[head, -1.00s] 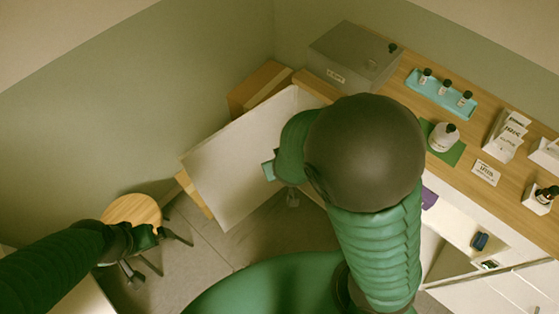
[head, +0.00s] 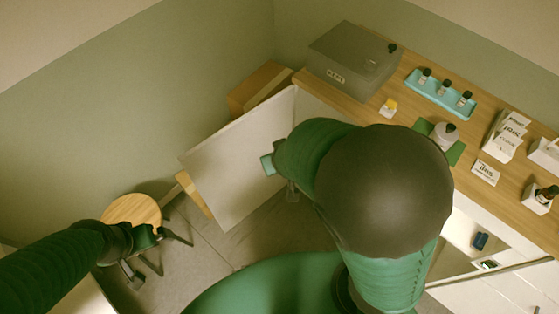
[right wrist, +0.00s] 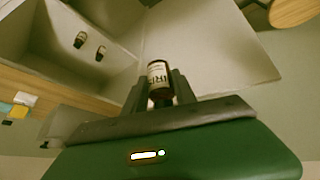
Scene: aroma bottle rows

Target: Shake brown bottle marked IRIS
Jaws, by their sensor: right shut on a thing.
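In the right wrist view a small brown bottle (right wrist: 158,80) with a pale label reading IRIS and a dark cap end stands between the fingers of my right gripper (right wrist: 158,94). The gripper is shut on it, holding it in the air in front of a white panel. In the head view my right arm hides the bottle and most of that gripper. My left gripper (head: 133,271) hangs low at the left, near a round wooden stool, apart from the task objects; its finger opening is too small to tell.
An open white door (head: 235,165) stands below. The wrist view shows two dark bottles (right wrist: 90,46) in a white compartment.

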